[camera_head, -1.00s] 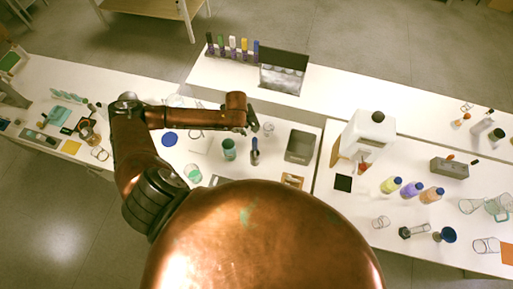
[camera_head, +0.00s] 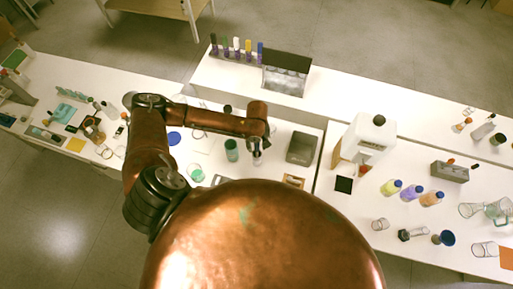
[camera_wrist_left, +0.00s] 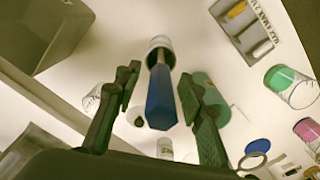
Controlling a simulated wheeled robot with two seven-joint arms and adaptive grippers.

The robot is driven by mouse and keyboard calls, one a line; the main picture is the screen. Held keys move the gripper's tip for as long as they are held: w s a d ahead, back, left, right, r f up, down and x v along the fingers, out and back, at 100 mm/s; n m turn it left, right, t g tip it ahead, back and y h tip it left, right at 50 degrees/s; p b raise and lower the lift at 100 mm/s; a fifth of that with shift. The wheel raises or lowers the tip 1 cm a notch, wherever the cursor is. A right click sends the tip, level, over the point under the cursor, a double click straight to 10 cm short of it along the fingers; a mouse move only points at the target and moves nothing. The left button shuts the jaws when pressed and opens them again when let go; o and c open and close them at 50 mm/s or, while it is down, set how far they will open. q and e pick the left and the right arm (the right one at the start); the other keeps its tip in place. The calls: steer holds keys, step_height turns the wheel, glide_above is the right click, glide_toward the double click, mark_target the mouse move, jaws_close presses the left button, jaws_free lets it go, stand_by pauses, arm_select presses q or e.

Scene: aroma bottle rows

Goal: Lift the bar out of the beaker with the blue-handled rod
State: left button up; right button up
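The blue-handled rod (camera_wrist_left: 161,98) stands in a small glass beaker (camera_wrist_left: 160,46) in the left wrist view, its handle pointing toward the camera. My left gripper (camera_wrist_left: 160,80) is open, with one finger on each side of the handle and gaps between. In the head view my left gripper (camera_head: 258,142) is over the beaker (camera_head: 257,159), and the arm hides the blue handle. The bar inside the beaker cannot be made out. My right gripper is not in view.
A blue disc (camera_head: 174,138) lies farther left. A rack of coloured tubes (camera_head: 236,50) stands at the back.

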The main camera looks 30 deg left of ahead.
arm_select(q)
steer(key=shift+f, duration=0.55)
jaws_close()
